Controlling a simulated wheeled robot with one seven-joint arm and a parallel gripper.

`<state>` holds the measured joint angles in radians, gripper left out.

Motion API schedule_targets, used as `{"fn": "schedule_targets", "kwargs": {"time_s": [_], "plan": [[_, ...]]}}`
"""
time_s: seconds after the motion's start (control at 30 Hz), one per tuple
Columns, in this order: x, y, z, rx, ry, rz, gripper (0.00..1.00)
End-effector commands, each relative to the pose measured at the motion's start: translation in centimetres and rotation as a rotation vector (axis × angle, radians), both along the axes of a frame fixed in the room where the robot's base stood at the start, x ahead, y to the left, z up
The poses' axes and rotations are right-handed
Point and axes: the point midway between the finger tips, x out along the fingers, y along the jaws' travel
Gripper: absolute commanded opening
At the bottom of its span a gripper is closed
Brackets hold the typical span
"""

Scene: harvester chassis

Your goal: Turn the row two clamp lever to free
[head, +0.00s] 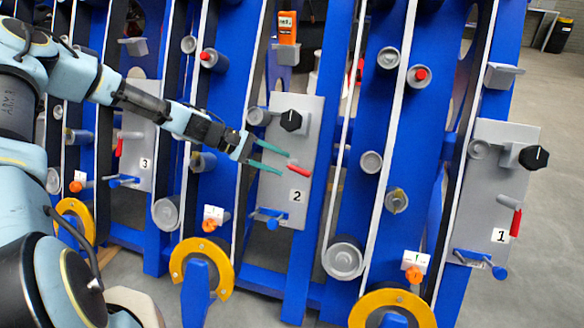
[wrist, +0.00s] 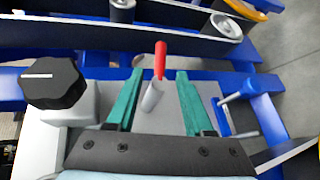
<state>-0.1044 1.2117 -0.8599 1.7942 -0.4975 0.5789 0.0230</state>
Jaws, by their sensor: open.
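The row two panel (head: 308,135) is a grey plate marked 2. It bears a clamp lever (head: 301,169) with a grey stem and red grip, a black knob (head: 291,121) above it and a blue handle (head: 270,213) below. My gripper (head: 286,163) is open at the lever, its green fingers reaching in from the left. In the wrist view, the red-tipped lever (wrist: 160,62) stands between my two open fingers (wrist: 160,76), with a gap on both sides. The black knob (wrist: 53,82) is left of the fingers, the blue handle (wrist: 243,92) right.
Blue frame ribs with grey rollers stand on both sides of the panel. Row one's panel (head: 488,190) is at right and row three's panel (head: 139,140) at left. An orange device (head: 287,27) sits above panel two. Yellow rings (head: 202,262) are low in front.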

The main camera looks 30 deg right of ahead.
Motion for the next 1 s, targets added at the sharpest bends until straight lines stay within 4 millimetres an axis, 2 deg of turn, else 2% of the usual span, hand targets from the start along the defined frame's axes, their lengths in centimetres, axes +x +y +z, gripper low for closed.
{"fn": "schedule_targets", "kwargs": {"time_s": [0.2, 0.87, 1.0], "plan": [[1.4, 2.3, 1.5, 0.001, -0.002, 0.001, 0.52], [1.6, 3.0, 1.8, 0.006, -0.006, -0.004, 0.52], [0.8, 4.9, 1.3, 0.079, -0.062, -0.039, 0.52]]}}
